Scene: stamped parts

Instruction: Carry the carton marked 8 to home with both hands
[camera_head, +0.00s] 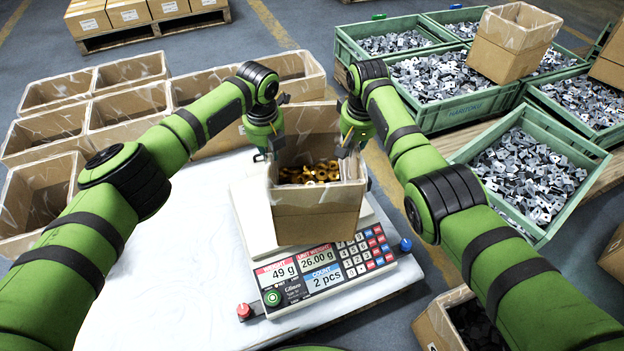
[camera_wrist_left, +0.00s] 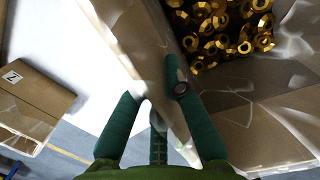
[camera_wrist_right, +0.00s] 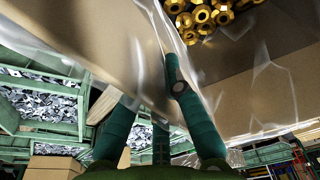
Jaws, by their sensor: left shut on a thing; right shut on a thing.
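The counting scale (camera_head: 320,275) reads 49 g and 2 pcs on the white table (camera_head: 170,270). Several open cartons (camera_head: 125,110) stand left and behind. Green crates (camera_head: 520,165) of metal parts are at right. The table's left part is bare.

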